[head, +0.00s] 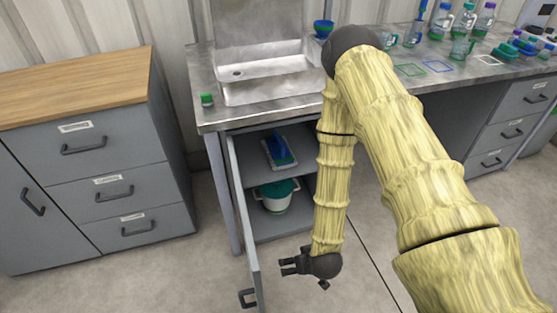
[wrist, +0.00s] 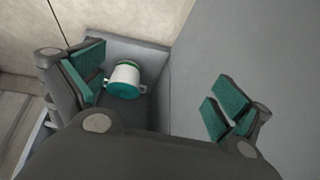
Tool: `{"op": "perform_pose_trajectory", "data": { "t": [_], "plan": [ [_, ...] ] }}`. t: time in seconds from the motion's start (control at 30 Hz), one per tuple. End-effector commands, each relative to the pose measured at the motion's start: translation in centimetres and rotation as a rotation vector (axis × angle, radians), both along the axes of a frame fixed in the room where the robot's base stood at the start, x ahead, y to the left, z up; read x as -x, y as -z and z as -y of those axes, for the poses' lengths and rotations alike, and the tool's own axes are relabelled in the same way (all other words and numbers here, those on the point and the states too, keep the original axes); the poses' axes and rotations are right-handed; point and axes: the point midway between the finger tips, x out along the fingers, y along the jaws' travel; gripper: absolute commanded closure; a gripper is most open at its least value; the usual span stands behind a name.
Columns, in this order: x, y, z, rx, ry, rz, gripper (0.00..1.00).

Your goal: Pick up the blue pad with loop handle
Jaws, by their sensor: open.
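The blue pad (head: 284,151) lies on the upper shelf of the open cabinet under the sink, with a pale edge showing at its left. Its loop handle is too small to make out. My gripper (head: 284,266) is open and empty, low in front of the cabinet near the lower end of the open door. It is well below the pad and apart from it. In the wrist view the open fingers (wrist: 157,92) have nothing between their pads, and the blue pad is not in that view.
A white pot with a green top (head: 277,195) stands on the lower shelf; it also shows in the wrist view (wrist: 124,76). The open cabinet door (head: 243,220) stands left of my gripper. A drawer unit (head: 105,165) stands further left. Glassware and bottles stand on the counter.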

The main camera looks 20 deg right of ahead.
Motion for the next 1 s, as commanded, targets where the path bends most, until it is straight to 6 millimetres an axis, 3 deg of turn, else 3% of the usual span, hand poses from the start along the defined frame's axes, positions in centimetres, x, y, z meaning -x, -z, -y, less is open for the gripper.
{"op": "perform_pose_trajectory", "data": {
  "t": [0.03, 0.2, 0.6, 0.8, 1.0],
  "plan": [
    [-2.3, 1.8, -0.1, -0.004, 0.004, 0.059, 0.00],
    [-9.4, 2.8, -0.2, -0.005, 0.013, 0.255, 0.00],
    [-24.2, 1.4, 1.7, 0.045, 0.083, 0.707, 0.00],
    [-29.7, -0.8, 3.8, 0.093, 0.142, 0.915, 0.00],
    [-32.7, -3.1, 5.6, 0.133, 0.192, 1.052, 0.00]
  ]
}}
